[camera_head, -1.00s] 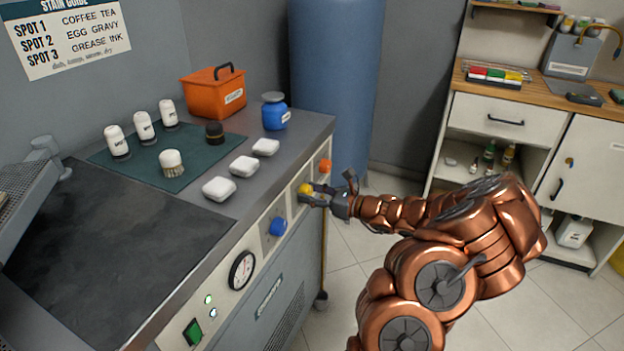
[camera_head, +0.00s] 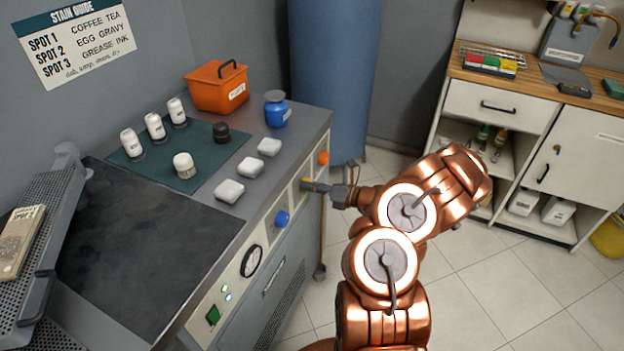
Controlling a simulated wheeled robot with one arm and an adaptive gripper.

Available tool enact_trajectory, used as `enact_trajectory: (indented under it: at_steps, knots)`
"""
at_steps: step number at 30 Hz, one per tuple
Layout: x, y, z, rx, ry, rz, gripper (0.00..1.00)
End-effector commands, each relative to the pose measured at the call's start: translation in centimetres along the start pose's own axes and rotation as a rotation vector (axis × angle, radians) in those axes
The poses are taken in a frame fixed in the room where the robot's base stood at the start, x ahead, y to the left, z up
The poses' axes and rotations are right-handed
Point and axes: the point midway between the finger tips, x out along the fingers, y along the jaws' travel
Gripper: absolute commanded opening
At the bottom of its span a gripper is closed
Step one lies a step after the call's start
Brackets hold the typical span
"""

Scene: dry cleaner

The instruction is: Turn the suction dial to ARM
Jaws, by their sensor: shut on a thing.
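The control panel on the front of the grey machine carries a row of controls. A yellow dial (camera_head: 309,184) is near the panel's right end, mostly covered by my gripper (camera_head: 317,186). My gripper reaches in from the right and is shut on the yellow dial. A blue knob (camera_head: 282,218) sits left of it, and an orange knob (camera_head: 323,158) sits beyond it to the right. The dial's labels and pointer position are too small and covered to read, so I cannot tell which setting it is on.
A round gauge (camera_head: 251,260) and a green switch (camera_head: 213,315) are lower left on the panel. White blocks (camera_head: 229,191) and a blue jar (camera_head: 277,109) stand on the machine top. A blue cylinder (camera_head: 333,70) rises behind. The tiled floor (camera_head: 480,270) at right is clear.

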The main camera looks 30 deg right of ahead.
Motion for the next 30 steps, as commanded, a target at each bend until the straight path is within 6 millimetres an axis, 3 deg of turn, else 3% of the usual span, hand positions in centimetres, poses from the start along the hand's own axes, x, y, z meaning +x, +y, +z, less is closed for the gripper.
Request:
enact_trajectory:
  at_steps: [23,24,30]
  knots:
    - [-0.01,-0.09,0.15,0.109,0.005,0.007,0.11]
    - [-0.01,-0.09,0.15,0.109,0.005,0.007,0.47]
    - [-0.01,-0.08,0.12,0.108,0.006,0.007,0.68]
